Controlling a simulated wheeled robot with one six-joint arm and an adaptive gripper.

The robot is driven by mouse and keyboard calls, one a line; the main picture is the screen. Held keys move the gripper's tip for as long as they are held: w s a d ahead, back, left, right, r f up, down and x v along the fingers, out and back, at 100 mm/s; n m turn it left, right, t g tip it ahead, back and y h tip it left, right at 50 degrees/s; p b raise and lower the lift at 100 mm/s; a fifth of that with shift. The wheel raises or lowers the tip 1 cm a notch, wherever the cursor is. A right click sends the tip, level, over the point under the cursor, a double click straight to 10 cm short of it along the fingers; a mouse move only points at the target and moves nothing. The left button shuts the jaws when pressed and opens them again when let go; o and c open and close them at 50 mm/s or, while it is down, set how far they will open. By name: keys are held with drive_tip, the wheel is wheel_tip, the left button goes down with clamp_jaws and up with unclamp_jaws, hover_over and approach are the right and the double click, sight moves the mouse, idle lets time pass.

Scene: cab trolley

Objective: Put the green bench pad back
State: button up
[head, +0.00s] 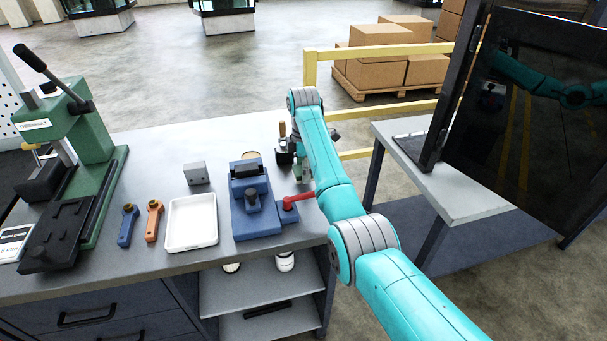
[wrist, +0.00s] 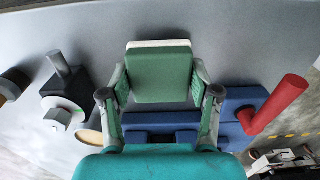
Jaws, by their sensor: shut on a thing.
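The green bench pad (wrist: 159,73) is a squarish green block with a pale edge along its far side. In the wrist view my gripper (wrist: 159,84) is shut on it, with one finger at each side. A grey surface lies behind the pad; I cannot tell whether the pad touches it. In the head view my gripper is mostly hidden behind my teal arm, near the bench's right end, and I cannot make out the pad clearly there.
A blue vise (head: 250,197) with a red handle (head: 298,199) stands close by on the bench (head: 140,150). A white tray (head: 191,223), a grey block (head: 195,173), two tools and a green press (head: 90,140) stand further left. A dark screen (head: 530,120) stands right.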

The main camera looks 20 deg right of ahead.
drive_tip(key=shift+f, duration=0.9)
drive_tip(key=shift+f, duration=0.15)
drive_tip(key=o, duration=1.1)
